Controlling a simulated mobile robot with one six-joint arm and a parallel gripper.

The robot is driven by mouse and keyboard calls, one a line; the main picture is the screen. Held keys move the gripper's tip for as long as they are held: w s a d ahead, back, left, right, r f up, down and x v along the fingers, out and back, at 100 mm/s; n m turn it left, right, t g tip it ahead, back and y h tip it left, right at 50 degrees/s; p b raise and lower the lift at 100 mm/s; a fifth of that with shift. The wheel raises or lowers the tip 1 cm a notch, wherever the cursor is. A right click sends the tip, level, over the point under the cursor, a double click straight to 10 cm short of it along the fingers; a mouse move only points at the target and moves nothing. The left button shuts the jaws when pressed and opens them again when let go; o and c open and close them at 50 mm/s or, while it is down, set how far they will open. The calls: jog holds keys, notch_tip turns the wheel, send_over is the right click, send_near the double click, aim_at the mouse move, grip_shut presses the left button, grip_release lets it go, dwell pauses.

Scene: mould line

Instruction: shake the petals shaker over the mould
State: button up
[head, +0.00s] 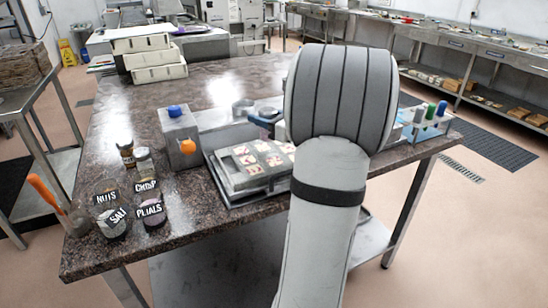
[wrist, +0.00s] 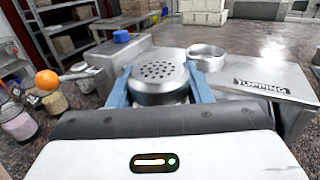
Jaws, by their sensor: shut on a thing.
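A round metal shaker with a perforated lid (wrist: 158,72) sits between the blue fingers of my gripper (wrist: 162,84) in the wrist view. The gripper is shut on it, and the lid faces the camera. No label shows on the held shaker. In the head view my arm hides it, and only a bit of blue finger (head: 262,120) shows. The mould (head: 228,178) is a grey tray with several pink-and-white filled squares, left of my arm in the head view. I cannot make it out in the wrist view.
Labelled jars, including one that seems to read petals (head: 150,213), stand at the table's left end. A topping holder with a ring (wrist: 207,57) is close beyond the shaker. A bottle rack (head: 424,126) is at right.

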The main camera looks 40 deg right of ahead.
aim_at(264, 108)
dwell(0.3)
jog(key=shift+r+p, duration=1.55)
jog(key=shift+r, duration=0.5)
